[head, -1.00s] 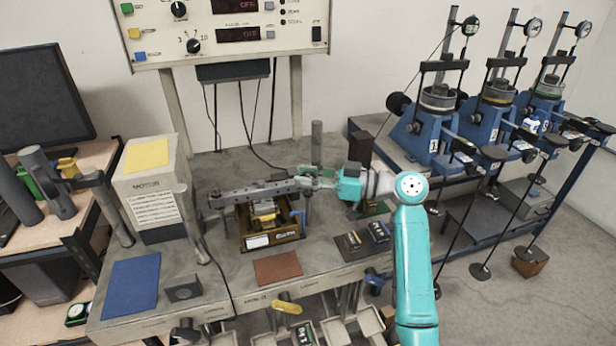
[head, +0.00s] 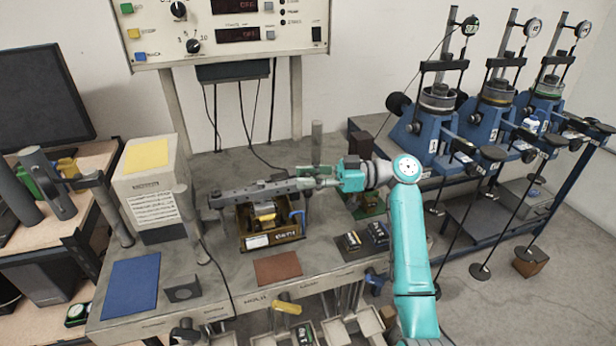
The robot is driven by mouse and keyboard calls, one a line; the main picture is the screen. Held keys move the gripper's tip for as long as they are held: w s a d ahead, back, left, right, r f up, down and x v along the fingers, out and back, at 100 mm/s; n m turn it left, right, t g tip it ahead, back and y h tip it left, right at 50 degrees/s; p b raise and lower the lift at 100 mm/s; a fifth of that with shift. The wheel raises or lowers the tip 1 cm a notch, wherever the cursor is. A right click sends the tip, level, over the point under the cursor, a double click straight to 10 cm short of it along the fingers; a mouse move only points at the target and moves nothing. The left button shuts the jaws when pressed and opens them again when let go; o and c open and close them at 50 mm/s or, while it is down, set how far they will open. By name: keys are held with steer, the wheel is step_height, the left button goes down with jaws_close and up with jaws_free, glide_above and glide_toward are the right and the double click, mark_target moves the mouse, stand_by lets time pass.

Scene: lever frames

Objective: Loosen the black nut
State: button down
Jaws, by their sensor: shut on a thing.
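My gripper (head: 318,182) is at the right end of a long dark metal bar (head: 250,192) on the grey workbench, beside an upright grey post (head: 317,145). Its fingers are shut on a small part at the bar's end. That part is mostly hidden by the fingers and too small to make out. I cannot pick out the black nut clearly; it may be the part between the fingers. My arm reaches in from the right.
Under the bar stands an open brown box (head: 272,240) with a yellow item (head: 264,212) in it. Blue lever frames (head: 425,140) stand at the right.

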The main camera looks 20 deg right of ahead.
steer(key=c, duration=0.8)
jaws_free()
steer(key=shift+f, duration=0.1)
steer(key=v, duration=1.2)
steer(key=shift+s+f, duration=0.1)
